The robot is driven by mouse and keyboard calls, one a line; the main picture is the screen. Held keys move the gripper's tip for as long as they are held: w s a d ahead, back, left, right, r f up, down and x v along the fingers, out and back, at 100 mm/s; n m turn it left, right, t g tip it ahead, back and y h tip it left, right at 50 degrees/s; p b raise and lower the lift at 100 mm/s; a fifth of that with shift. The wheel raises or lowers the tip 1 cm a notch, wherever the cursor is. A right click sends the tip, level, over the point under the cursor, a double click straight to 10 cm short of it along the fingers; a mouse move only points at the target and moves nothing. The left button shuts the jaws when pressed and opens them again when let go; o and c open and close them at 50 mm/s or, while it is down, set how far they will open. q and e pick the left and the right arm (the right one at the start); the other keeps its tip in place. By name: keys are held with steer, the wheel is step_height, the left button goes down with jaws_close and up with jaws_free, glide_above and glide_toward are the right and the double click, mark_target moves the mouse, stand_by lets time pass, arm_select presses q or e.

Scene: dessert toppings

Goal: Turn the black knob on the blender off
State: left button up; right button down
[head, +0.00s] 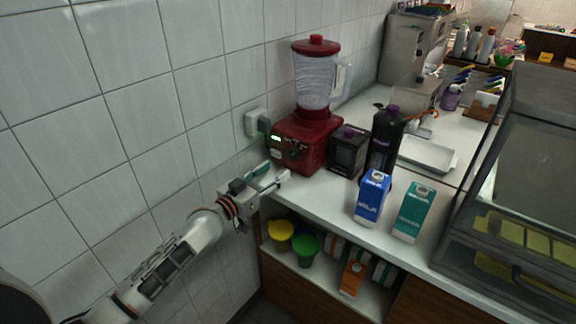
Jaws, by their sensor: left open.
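The blender has a dark red base (315,137) and a clear jar with a red lid (318,78). It stands upright on the white counter against the tiled wall. A small green light (275,138) shows on its front. The black knob (293,154) is on the front face, low and right of the light; its exact turn is too small to read. My left gripper (273,174) is open and empty, just in front of and below the blender's front face, apart from the knob as far as I can tell. My right gripper is out of view.
A wall socket with a plug (254,122) is left of the blender. A black box (347,151), a black bottle (385,139), a blue milk carton (371,198) and a teal carton (411,212) stand to the right. A shelf below holds yellow and green cups (305,246).

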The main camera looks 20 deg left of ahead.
mark_target(291, 155)
arm_select(q)
steer(key=x, duration=0.4)
steer(key=r+b+x, duration=0.1)
steer(key=x, duration=0.2)
steer(key=shift+w+a, duration=0.15)
steer(key=shift+a, duration=0.05)
steer(key=shift+w+d+f, duration=0.1)
steer(key=shift+w+d, duration=0.1)
steer(key=shift+w, duration=0.35)
steer(key=c, duration=1)
steer(key=shift+c, duration=0.5)
